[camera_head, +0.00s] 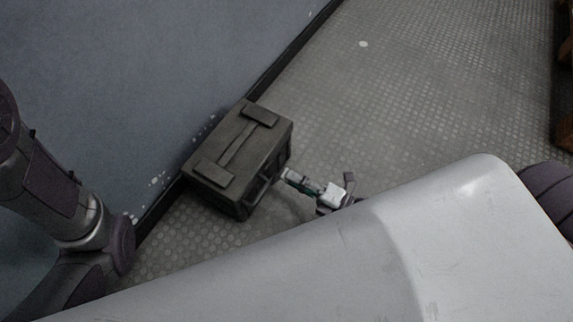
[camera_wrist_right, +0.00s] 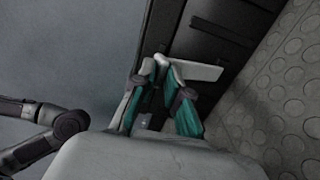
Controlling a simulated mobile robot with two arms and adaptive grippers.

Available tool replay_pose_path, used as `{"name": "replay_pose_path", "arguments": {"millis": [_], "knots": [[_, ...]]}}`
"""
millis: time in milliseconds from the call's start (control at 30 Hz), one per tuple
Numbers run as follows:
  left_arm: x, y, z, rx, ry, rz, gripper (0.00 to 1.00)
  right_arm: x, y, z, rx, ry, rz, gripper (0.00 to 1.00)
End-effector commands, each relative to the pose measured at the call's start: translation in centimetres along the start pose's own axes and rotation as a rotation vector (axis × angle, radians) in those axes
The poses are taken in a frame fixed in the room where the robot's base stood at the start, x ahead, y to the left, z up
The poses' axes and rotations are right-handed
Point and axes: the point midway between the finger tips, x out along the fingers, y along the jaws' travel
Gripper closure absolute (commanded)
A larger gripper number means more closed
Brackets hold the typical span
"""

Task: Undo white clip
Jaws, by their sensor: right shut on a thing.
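A dark grey capacitor case (camera_head: 238,155) stands on the floor against the wall. My right gripper (camera_head: 285,174) reaches the case's right side, its fingers pointing at it. In the right wrist view, the white clip (camera_wrist_right: 203,71) is a pale bar against the dark case (camera_wrist_right: 222,38). The green-padded fingertips of my right gripper (camera_wrist_right: 161,63) are closed together on the clip's left end. The fingertips hide that end. In the head view, the clip cannot be told apart from the fingertips. My left arm shows at the left, but its gripper is out of view.
A blue-grey wall (camera_head: 130,75) with a dark skirting runs behind the case. The studded metal floor (camera_head: 420,95) is clear to the right. A brown wooden object (camera_head: 565,100) stands at the far right edge.

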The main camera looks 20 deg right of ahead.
Motion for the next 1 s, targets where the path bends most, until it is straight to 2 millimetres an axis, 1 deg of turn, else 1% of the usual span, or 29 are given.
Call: {"name": "replay_pose_path", "arguments": {"millis": [33,300,500,533,700,733,767,1000], "knots": [[0.0,0.0,0.0,0.0,0.0,0.0,0.6,-0.9,-1.8,0.0,0.0,-0.01,-0.04,1.0],[-0.3,0.1,-0.5,0.0,0.007,0.0,0.6,-2.5,-4.1,-0.2,-0.002,-0.006,-0.038,1.0],[-0.7,0.2,-0.8,0.0,0.01,0.0,0.6,-3.0,-5.6,-0.3,0.0,-0.004,-0.034,1.0],[-0.7,0.2,-0.8,0.0,0.011,0.0,0.6,-3.0,-5.6,-0.3,0.0,-0.004,-0.033,1.0],[-0.6,0.1,-0.5,-0.001,0.006,0.0,0.6,-3.0,-5.2,-0.1,-0.001,-0.004,-0.028,0.71],[-0.6,0.1,-0.5,-0.001,0.006,0.0,0.6,-3.0,-5.2,-0.1,-0.001,-0.005,-0.027,0.66],[-0.6,0.1,-0.5,-0.001,0.006,0.0,0.6,-3.0,-5.1,-0.1,-0.001,-0.005,-0.027,0.64],[-0.5,0.1,-0.3,-0.001,0.002,-0.001,0.6,-3.0,-4.9,0.0,-0.001,-0.005,-0.024,0.64]]}}
